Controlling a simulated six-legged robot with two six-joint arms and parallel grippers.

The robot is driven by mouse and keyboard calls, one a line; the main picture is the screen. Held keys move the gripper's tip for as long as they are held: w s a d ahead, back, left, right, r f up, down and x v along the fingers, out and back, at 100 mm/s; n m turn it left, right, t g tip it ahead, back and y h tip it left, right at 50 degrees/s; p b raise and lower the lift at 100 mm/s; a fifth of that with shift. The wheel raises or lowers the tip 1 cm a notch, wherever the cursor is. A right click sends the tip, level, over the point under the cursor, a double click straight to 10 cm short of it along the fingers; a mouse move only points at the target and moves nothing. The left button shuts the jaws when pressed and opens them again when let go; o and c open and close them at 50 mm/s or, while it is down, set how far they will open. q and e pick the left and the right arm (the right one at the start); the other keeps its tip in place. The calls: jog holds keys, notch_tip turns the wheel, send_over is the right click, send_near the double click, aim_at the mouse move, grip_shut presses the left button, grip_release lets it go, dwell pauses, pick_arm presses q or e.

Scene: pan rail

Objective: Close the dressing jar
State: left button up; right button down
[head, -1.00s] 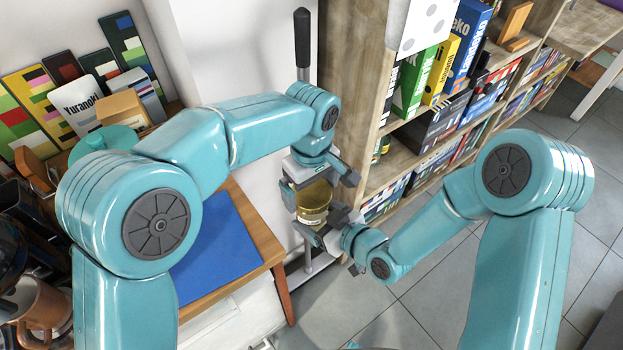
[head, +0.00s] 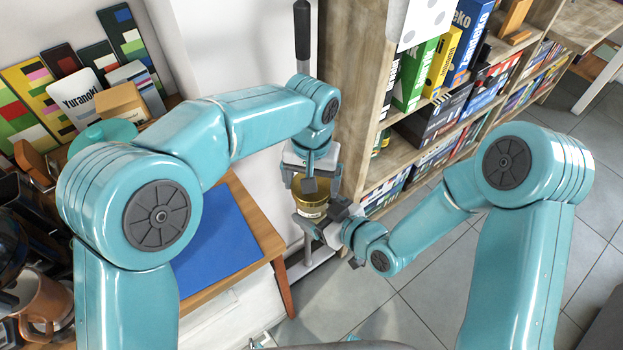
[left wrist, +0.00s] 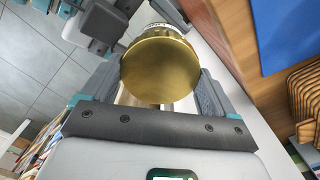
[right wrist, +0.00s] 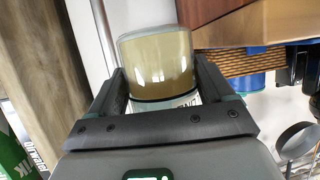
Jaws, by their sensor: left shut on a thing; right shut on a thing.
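The dressing jar (head: 312,212) is upright in mid-air between my grippers, with a pale label below its gold part. My left gripper (head: 318,184) comes from above and is shut on the gold lid (left wrist: 160,68), whose round top fills the middle of the left wrist view. My right gripper (head: 328,224) is shut on the jar lower down, from the side. In the right wrist view the jar's yellowish side (right wrist: 157,65) and part of its label show between the fingers. The lid is lined up with the jar; whether it is fully seated cannot be told.
A wooden shelf (head: 352,110) with books and boxes stands close behind the grippers. A wooden table (head: 268,240) with a blue mat (head: 225,240) is at the left. A dark-handled pole (head: 302,40) stands behind the left gripper. Tiled floor lies open at the right.

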pick_arm(q)
jog(key=o, duration=0.9)
jog(key=shift+r, duration=2.25)
